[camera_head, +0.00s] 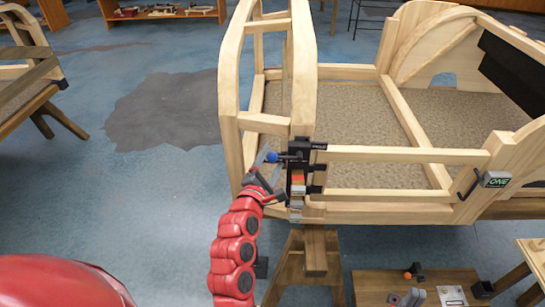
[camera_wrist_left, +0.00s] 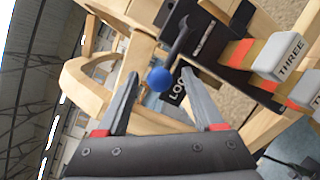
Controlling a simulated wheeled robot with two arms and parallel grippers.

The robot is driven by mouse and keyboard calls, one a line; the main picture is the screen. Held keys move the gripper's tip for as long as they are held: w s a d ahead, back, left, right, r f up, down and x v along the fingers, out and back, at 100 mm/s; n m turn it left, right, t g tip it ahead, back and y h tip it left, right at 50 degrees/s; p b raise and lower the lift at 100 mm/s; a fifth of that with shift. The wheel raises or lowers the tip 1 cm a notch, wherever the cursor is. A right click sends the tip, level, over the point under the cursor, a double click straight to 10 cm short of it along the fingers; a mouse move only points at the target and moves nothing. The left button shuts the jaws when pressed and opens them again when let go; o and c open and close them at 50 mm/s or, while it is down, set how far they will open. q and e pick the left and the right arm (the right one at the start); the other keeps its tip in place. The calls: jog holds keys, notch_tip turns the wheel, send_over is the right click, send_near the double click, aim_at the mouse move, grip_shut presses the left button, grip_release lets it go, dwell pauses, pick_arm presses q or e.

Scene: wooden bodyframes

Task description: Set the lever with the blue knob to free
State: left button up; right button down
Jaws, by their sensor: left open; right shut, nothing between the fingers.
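The blue knob (camera_head: 271,157) sits at the end of a short dark lever on a black bracket (camera_head: 297,150) on the wooden frame's near corner post. In the left wrist view the knob (camera_wrist_left: 158,78) is beside a dark label reading "LOC", partly hidden; the lever shaft (camera_wrist_left: 179,40) runs up from it to the black plate. My left gripper (camera_head: 264,170) is open at the knob in the head view. In the wrist view its fingertips (camera_wrist_left: 158,76) lie on either side of the knob; I cannot tell whether they touch it.
White blocks stand beside the lever, one labelled "THREE" (camera_wrist_left: 281,54). Wooden rails (camera_head: 400,155) surround the corner. A low wooden table with small parts (camera_head: 415,275) stands in front.

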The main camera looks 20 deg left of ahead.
pick_arm(q)
jog(key=shift+w, duration=0.8)
grip_shut()
dwell(1.0)
